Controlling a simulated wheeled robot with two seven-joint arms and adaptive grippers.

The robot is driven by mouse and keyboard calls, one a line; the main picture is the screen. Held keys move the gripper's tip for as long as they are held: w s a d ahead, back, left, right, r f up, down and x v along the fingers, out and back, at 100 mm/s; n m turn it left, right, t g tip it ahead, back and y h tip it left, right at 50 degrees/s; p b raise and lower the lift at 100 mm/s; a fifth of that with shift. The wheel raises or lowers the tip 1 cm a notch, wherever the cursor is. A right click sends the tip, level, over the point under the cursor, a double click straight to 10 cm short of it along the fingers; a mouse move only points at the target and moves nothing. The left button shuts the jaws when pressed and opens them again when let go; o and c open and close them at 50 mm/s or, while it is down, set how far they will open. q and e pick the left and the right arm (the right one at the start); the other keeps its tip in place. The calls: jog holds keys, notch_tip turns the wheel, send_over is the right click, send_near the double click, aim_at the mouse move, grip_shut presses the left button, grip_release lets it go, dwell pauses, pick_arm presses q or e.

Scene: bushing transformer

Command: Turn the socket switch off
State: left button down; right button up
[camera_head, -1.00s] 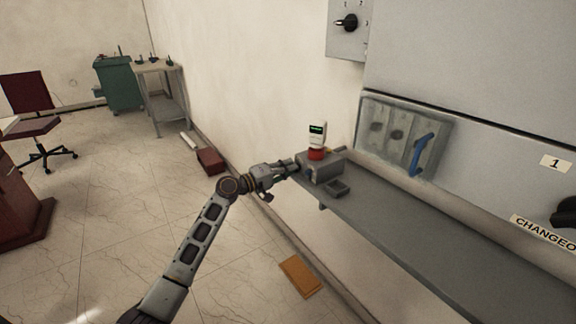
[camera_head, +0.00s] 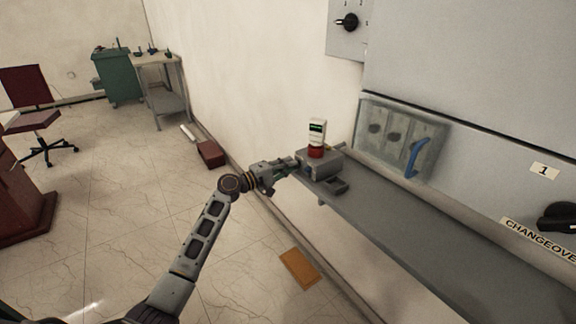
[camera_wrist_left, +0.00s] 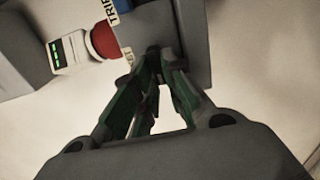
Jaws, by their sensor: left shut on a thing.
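In the left wrist view the red part (camera_wrist_left: 104,40), the white device (camera_wrist_left: 69,50) and a blue label (camera_wrist_left: 122,8) show on the box (camera_wrist_left: 190,35). My left gripper (camera_head: 294,162) reaches the box's left side. In the left wrist view its green fingers (camera_wrist_left: 155,62) close on a small dark part at the box face, mostly hidden between them. My right gripper is out of view.
The grey shelf (camera_head: 420,230) runs along the cabinet (camera_head: 470,70). A panel with a blue handle (camera_head: 413,158) and a rotary knob (camera_head: 347,22) are on the wall side. An orange plate (camera_head: 299,268) lies on the floor below.

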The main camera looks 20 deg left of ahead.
pick_arm(q)
jog(key=shift+a, duration=0.1)
jog(key=c, duration=1.5)
grip_release()
